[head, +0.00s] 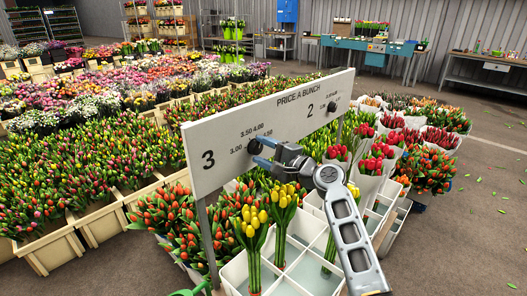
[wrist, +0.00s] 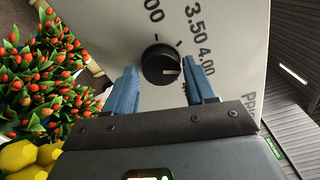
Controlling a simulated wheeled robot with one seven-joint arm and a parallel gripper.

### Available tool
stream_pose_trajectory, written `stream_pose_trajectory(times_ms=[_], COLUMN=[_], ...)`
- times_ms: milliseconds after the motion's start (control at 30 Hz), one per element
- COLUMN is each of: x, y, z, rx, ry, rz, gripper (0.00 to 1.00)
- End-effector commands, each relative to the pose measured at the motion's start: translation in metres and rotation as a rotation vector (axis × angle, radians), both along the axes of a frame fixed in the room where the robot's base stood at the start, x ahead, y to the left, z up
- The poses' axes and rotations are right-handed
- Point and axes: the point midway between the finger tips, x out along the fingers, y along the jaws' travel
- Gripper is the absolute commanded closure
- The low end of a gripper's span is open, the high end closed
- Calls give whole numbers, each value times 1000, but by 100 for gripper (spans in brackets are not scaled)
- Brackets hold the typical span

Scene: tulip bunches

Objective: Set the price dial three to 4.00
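The white price board (head: 230,135) carries a 3 at its left end, and dial three is a round black knob (head: 254,147) beside it. In the wrist view the knob (wrist: 158,60) sits between the two blue fingers of my gripper (wrist: 159,75), with a gap showing on each side. My gripper (head: 262,152) is open at the board's front, fingertips around or just in front of the knob; depth is unclear. The knob's pale pointer mark points to the right in the wrist view, roughly toward the printed 4.00 (wrist: 207,64). Exact alignment is hard to tell.
A second black knob (head: 332,106) is by the 2 on the same board. Below the board stand white crates (head: 240,272) with yellow tulips (head: 252,220). Tulip bunches crowd the left and back. Open floor (head: 480,230) lies to the right.

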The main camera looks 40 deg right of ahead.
Motion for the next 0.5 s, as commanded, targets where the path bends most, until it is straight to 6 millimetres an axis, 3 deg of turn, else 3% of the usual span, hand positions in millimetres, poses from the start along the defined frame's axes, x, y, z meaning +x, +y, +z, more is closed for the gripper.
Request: stream_pose_trajectory(times_ms=[133,367,500], x=[0,0,-10], y=[0,0,-1], z=[1,1,1], rx=[-1,-1,-1], ry=[-1,-2,-2], rz=[1,0,0], gripper=[31,31,31])
